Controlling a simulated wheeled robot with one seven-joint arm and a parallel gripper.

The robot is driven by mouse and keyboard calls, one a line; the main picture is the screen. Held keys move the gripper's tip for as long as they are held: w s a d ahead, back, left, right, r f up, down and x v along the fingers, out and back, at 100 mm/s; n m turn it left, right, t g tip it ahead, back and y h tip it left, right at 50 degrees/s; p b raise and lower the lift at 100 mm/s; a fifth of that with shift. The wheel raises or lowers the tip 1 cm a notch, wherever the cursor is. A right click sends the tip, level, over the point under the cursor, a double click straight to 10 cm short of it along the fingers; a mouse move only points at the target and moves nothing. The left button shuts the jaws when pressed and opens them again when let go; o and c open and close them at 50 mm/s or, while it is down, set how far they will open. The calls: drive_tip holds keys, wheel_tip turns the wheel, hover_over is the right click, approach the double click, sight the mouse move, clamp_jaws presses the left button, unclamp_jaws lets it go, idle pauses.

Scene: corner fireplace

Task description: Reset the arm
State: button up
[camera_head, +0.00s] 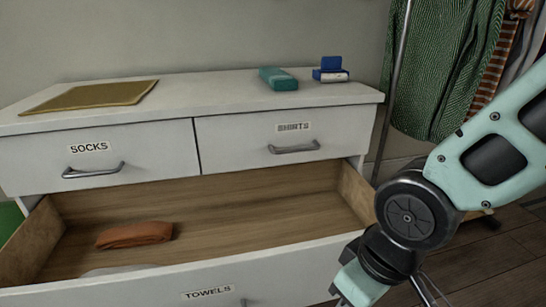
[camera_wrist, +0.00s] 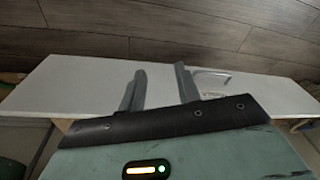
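My arm (camera_head: 490,160) reaches in from the right in the head view and bends down beside the open towels drawer. My gripper (camera_wrist: 160,75) shows in the wrist view with its two grey fingers apart and nothing between them. The white front of the towels drawer (camera_head: 290,275) lies behind the fingers in the wrist view, with a metal handle (camera_wrist: 211,78) just right of them. I cannot tell the gap between fingers and drawer. In the head view the fingertips are out of frame at the bottom.
The open drawer holds an orange-brown folded cloth (camera_head: 135,234). The socks drawer (camera_head: 100,160) and shirts drawer (camera_head: 290,140) are shut. A tan cloth (camera_head: 90,96), teal box (camera_head: 278,79) and blue-white box (camera_head: 330,72) lie on top. Clothes (camera_head: 440,70) hang at right.

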drive_tip(key=s+d+r+h, duration=0.1)
drive_tip(key=s+d+r, duration=0.1)
drive_tip(key=s+r, duration=0.25)
wheel_tip(320, 180, up, 34)
drive_tip(key=g+p, duration=0.1)
drive_tip(key=p, duration=3.2)
drive_tip(key=shift+w+d+p, duration=0.15)
drive_tip(key=shift+d+p, duration=0.1)
drive_tip(key=shift+p, duration=0.15)
drive_tip(key=shift+f, duration=0.15)
